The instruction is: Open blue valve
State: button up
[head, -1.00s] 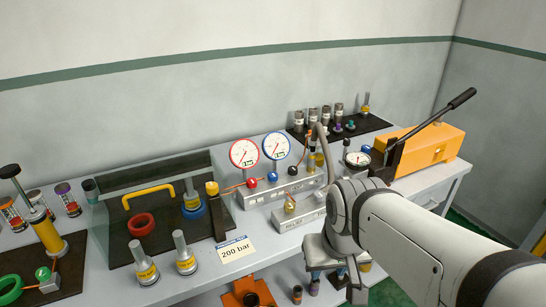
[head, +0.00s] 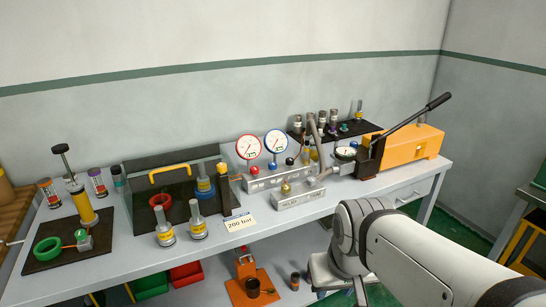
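The blue valve knob (head: 272,166) sits on a grey manifold block (head: 268,181), below a blue-rimmed gauge (head: 276,143). A red knob (head: 255,169) is to its left, below a red-rimmed gauge (head: 248,148), and a black knob (head: 289,161) is to its right. My gripper (head: 345,290) is low at the bottom edge of the head view, in front of the bench and apart from the blue knob. Its fingers are mostly cut off by the frame edge, so their opening does not show.
A second grey block with a brass fitting (head: 286,190) stands in front of the manifold. An orange pump (head: 412,146) with a long black handle is at right. A clear-shielded station (head: 178,185) and a "200 bar" card (head: 240,223) are left.

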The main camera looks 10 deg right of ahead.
aim_at(272, 166)
jog(key=u, duration=0.15)
jog(key=i, duration=0.9)
jog(key=z, duration=0.05)
